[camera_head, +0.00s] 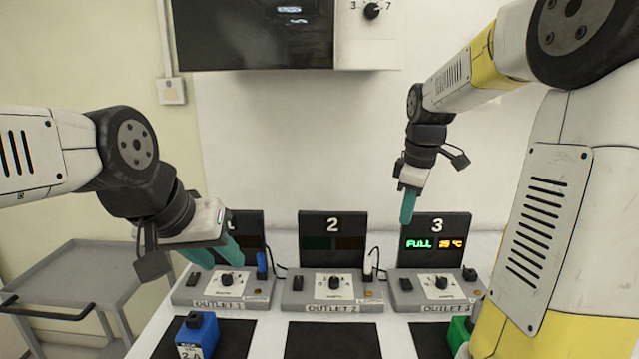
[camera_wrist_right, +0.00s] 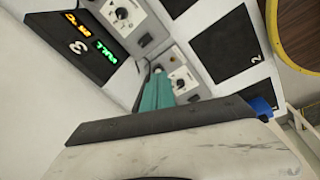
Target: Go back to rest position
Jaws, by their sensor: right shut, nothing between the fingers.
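My left gripper (camera_head: 215,254) has teal fingers and hangs low over the outlet 1 station, in front of its dark display. Its fingertips look a little apart, with nothing seen between them. My right gripper (camera_head: 406,208) is raised beside the upper left of the outlet 3 display (camera_head: 436,238), its teal fingers pointing down. In the right wrist view its fingers (camera_wrist_right: 156,88) are together and empty. The outlet 3 display reads FULL and 25 °C in lit digits.
The outlet 2 station (camera_head: 333,290) stands in the middle. A blue block (camera_head: 197,335) stands at the front left and a green one (camera_head: 458,334) at the front right, on dark pads. A grey cart (camera_head: 75,275) is at the left. A dark screen (camera_head: 253,38) hangs above.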

